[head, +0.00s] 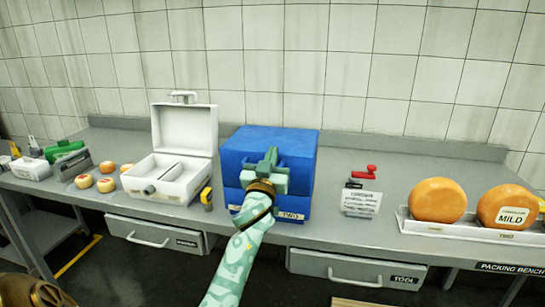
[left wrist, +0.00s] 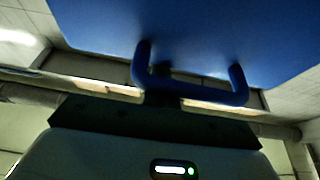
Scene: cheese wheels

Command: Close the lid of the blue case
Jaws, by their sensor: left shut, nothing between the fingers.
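The blue case (head: 298,200) stands on the grey bench in the middle of the head view, with a label reading TWO at its lower front. Its blue lid (head: 298,148) extends over the case; how fully it is down I cannot tell. My left gripper (head: 271,160) is shut and empty, in front of the lid, hiding its middle. Whether it touches the lid is unclear. In the left wrist view, a broad blue panel of the lid (left wrist: 200,35) fills the top, with a blue U-shaped handle (left wrist: 192,94). My right gripper is not in view.
An open white case (head: 170,178) stands left of the blue one. Small cheeses (head: 106,185) and a green item (head: 64,149) lie further left. A red-handled stand with a sign (head: 362,200) and a tray (head: 470,228) with large cheese wheels (head: 438,200) are right.

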